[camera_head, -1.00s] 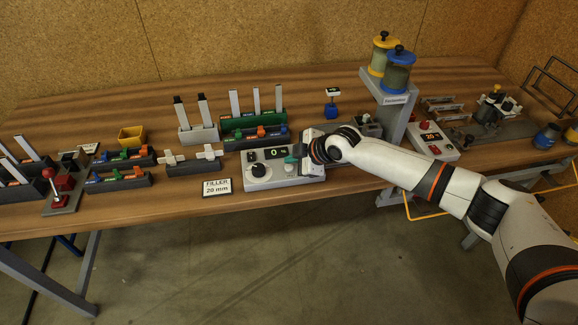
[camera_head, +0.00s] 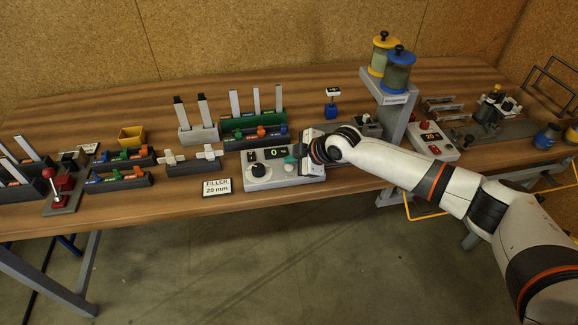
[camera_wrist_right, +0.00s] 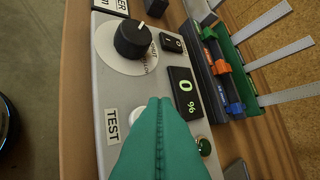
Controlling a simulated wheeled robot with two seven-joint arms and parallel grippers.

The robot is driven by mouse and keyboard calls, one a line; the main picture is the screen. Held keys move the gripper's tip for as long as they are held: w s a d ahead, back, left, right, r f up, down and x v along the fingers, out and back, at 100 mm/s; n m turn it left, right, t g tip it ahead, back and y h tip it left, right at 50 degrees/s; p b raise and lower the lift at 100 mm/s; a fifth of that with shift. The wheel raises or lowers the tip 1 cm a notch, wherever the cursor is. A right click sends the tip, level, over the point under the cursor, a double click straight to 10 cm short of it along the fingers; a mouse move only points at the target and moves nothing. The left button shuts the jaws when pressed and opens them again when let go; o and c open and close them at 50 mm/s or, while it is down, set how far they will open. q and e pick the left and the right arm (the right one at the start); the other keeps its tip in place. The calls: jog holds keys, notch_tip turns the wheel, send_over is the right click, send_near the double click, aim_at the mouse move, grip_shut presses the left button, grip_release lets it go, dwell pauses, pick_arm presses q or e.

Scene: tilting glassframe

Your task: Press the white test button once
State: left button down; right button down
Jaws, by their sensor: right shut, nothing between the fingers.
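The white test button (camera_wrist_right: 136,117) shows only in part in the right wrist view, as a pale rounded edge beside the TEST label (camera_wrist_right: 113,125). My right gripper (camera_wrist_right: 158,103), with teal fingers, is shut and empty and covers most of the button. I cannot tell whether the fingertips touch it. In the head view the right gripper (camera_head: 290,160) is over the right part of the grey control box (camera_head: 280,181). My left gripper is not in view.
A grey post (camera_head: 391,130) with two jars stands behind my arm.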

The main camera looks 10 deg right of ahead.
jog(key=shift+f, duration=0.1)
jog(key=shift+f+b, duration=0.3)
jog(key=shift+f, duration=0.05)
jog(key=shift+f+b, duration=0.3)
jog(key=shift+f, duration=0.1)
dwell(0.6)
jog(key=shift+r, duration=0.1)
jog(key=shift+r+p, duration=0.65)
jog(key=shift+r, duration=0.1)
notch_tip(320, 180, up, 5)
jog(key=p, duration=0.4)
dwell(0.8)
